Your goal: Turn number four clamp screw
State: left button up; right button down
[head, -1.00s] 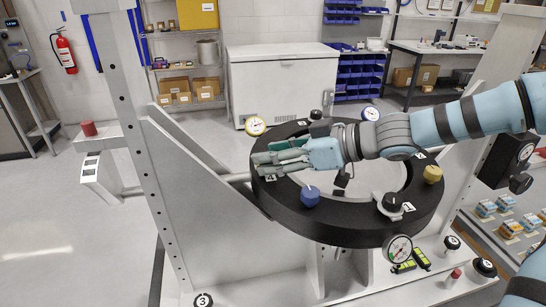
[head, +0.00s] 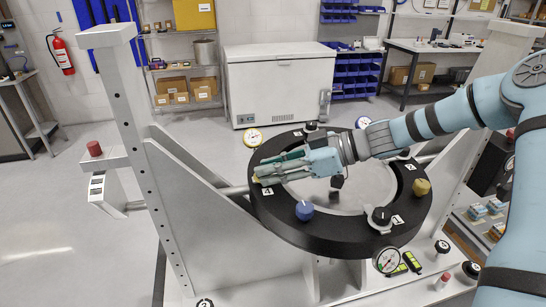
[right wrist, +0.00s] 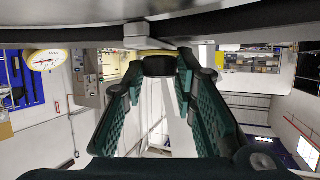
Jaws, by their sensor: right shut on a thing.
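The number four clamp screw (head: 256,179) shows as a small yellowish bit at my right gripper's fingertips, beside the "4" label on the black ring (head: 270,215). My right gripper (head: 268,172) reaches across the ring from the right, with its green-padded fingers closed on the screw. In the right wrist view, the fingers (right wrist: 160,75) stand on both sides of a dark knob-like piece with a yellow strip behind it. The fingers hide most of the screw in the head view. My left gripper is not in view.
A blue knob (head: 304,210), a black knob (head: 381,215) and a yellow knob (head: 422,187) stand on the ring. Dial gauges (head: 387,260) sit around it. A white frame post (head: 135,130) rises at the left. A red knob (head: 94,148) is farther left.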

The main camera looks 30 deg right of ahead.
jog(key=shift+w+d+f+n+g+y, duration=0.1)
jog(key=shift+n+g+y, duration=0.2)
jog(key=shift+n, duration=0.1)
jog(key=shift+w+f+n+g+y+b, duration=0.15)
jog(key=shift+n+g+y+b, duration=0.25)
jog(key=shift+n+g+b, duration=0.4)
jog(key=shift+n+g+y+b, duration=0.3)
jog(key=shift+n+g+b, duration=0.55)
jog(key=shift+g, duration=0.45)
jog(key=shift+w+n, duration=0.1)
jog(key=shift+n, duration=0.25)
jog(key=shift+r+y, duration=0.2)
jog(key=shift+y, duration=0.1)
jog(key=c, duration=1.3)
grip_release()
